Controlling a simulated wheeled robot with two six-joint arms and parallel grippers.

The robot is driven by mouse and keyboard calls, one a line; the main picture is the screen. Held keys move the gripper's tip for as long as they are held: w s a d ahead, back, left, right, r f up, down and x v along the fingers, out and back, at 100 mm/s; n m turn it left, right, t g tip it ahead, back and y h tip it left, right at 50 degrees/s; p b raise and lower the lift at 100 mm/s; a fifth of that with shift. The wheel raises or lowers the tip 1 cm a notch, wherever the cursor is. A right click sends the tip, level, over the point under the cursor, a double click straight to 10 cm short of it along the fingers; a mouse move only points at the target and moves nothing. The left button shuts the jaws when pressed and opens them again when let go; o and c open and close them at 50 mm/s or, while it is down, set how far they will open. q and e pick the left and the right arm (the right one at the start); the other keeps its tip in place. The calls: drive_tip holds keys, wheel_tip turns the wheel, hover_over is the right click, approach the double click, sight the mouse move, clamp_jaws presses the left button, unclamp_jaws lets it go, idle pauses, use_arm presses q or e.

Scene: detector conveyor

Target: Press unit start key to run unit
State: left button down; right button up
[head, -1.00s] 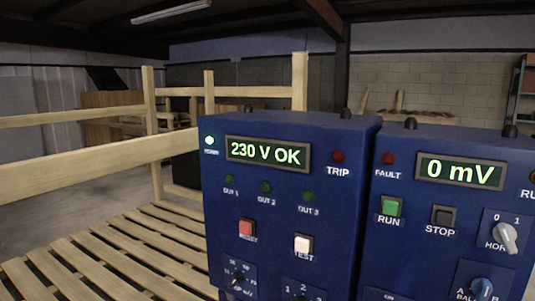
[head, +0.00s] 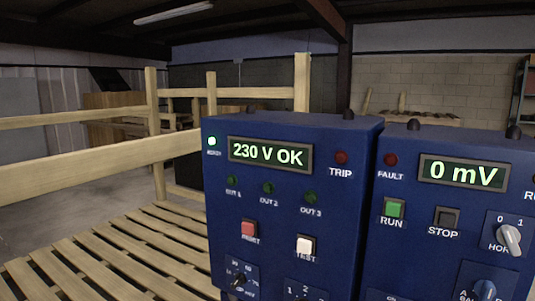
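The right blue control unit (head: 400,255) carries a green key labelled RUN (head: 394,208) and a dark key labelled STOP (head: 446,218). Its display (head: 463,174) reads 0 mV, and its FAULT lamp (head: 390,160) is dark red. The left blue unit (head: 225,205) has a display (head: 269,153) reading 230 V OK. A lamp (head: 212,141) at its upper left glows. It has a red RESET key (head: 249,228) and a white TEST key (head: 305,245). No key labelled unit start is readable. Neither of my grippers is in view.
A wooden slatted deck (head: 110,255) with wooden rails (head: 100,168) lies to the left of the units. A switch knob (head: 509,238) is at the right unit's right side. The space in front of both panels looks clear.

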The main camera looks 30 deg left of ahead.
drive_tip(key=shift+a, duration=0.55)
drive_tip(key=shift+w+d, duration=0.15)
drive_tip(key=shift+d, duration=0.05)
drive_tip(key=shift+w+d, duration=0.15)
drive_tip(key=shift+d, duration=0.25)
